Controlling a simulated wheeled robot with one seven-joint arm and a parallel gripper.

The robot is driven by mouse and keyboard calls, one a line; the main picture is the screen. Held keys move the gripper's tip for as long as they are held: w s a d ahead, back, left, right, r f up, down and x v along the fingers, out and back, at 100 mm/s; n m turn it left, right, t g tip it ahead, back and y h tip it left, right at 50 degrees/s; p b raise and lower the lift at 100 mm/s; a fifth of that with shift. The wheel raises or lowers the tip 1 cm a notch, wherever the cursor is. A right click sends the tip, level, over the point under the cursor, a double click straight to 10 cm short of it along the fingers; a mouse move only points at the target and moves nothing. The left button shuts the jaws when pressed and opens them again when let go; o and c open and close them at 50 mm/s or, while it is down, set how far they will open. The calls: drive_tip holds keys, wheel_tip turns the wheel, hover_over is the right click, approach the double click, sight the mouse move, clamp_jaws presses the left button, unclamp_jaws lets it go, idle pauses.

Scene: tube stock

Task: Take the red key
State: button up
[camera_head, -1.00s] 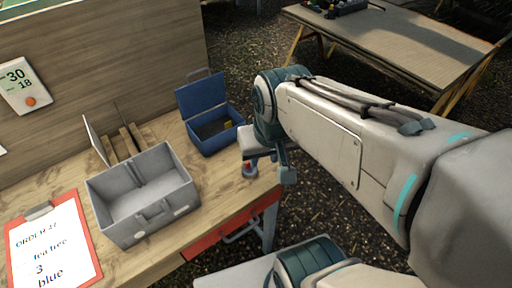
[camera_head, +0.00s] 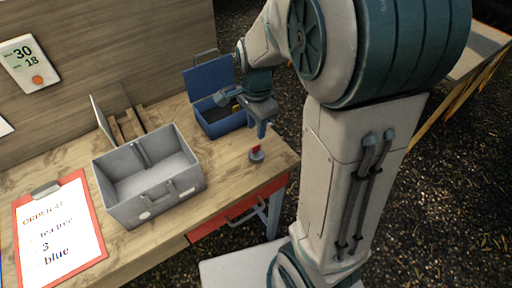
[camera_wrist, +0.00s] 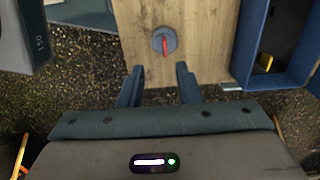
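The red key (camera_head: 256,149) stands in a round grey-blue base on the wooden table, near its right front corner. In the wrist view the red key (camera_wrist: 165,45) shows as a thin red bar across the round base, ahead of my fingertips. My gripper (camera_wrist: 158,72) is open and empty, with its two fingers apart and the key beyond the gap between them. In the head view my gripper (camera_head: 262,131) points down just above the key, apart from it as far as I can tell.
An open blue box (camera_head: 222,130) with something yellow inside stands behind the key. A red drawer (camera_head: 238,219) sits under the table edge.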

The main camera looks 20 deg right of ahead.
hover_over(256, 146)
drive_tip(key=f, duration=0.4)
drive_tip(key=shift+s+f, duration=0.35)
drive_tip(key=shift+f, duration=0.05)
drive_tip(key=shift+w+d+f+p, duration=0.1)
drive_tip(key=shift+w+f+p, duration=0.1)
drive_tip(key=shift+f, duration=1.1)
drive_tip(key=shift+w+f+p, duration=0.1)
drive_tip(key=shift+w+f, duration=0.1)
drive_tip(key=shift+f, duration=1.1)
clamp_jaws()
